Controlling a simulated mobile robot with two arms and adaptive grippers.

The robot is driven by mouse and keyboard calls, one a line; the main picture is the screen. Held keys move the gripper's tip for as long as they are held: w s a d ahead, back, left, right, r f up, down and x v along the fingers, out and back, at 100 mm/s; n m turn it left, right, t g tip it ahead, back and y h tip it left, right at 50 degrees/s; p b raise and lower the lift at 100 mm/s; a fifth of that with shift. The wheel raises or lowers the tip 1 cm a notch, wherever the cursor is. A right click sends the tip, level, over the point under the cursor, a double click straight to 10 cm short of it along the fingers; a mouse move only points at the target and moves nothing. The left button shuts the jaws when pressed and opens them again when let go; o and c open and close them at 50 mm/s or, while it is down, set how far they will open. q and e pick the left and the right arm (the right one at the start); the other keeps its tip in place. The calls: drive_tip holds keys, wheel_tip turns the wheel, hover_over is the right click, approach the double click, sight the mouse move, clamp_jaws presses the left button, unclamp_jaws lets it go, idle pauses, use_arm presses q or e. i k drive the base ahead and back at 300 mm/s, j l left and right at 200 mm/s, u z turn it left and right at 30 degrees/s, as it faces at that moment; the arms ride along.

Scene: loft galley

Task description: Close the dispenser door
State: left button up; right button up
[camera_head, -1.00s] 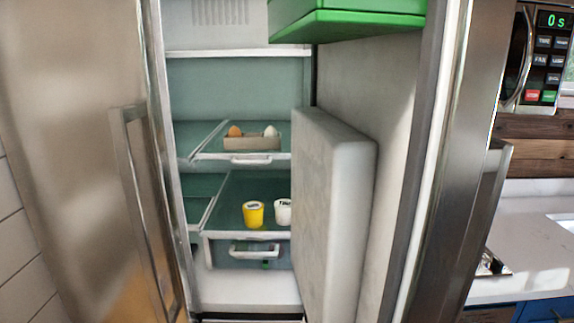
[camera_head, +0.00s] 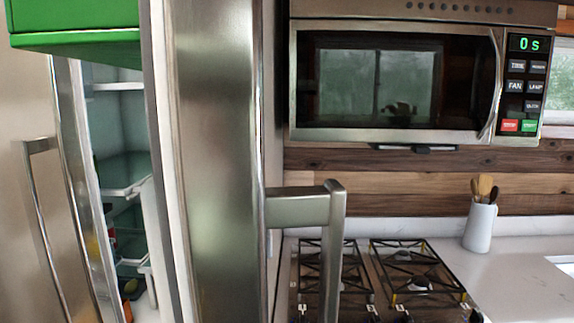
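The fridge stands open at the left, its shelves (camera_head: 125,170) showing in a narrow gap between two steel doors. The near right door (camera_head: 215,150) stands open, seen nearly edge-on, with its bar handle (camera_head: 335,240) jutting to the right. The left door (camera_head: 30,110) is at the left edge, also open, with its own upright handle (camera_head: 38,205). No dispenser shows on either door, so I cannot tell which is the dispenser door. Neither of my grippers is in view.
A green block (camera_head: 75,45) juts out high beside the right door. Right of that door are a gas cooktop (camera_head: 380,280), a microwave (camera_head: 395,80) above it, and a white utensil jar (camera_head: 480,228) on the pale counter (camera_head: 515,270).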

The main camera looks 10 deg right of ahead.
sight(208, 207)
drive_tip(key=l+u, duration=0.25)
drive_tip(key=l, duration=0.2)
drive_tip(key=k+l+u, duration=0.1)
drive_tip(key=l+u, duration=0.15)
drive_tip(key=l, duration=0.25)
drive_tip(key=k+l+z, duration=0.15)
drive_tip(key=k+l, duration=0.15)
drive_tip(key=k, duration=0.2)
drive_tip(key=k+l+z, duration=0.2)
drive_tip(key=k, duration=0.25)
drive_tip(key=l, duration=0.1)
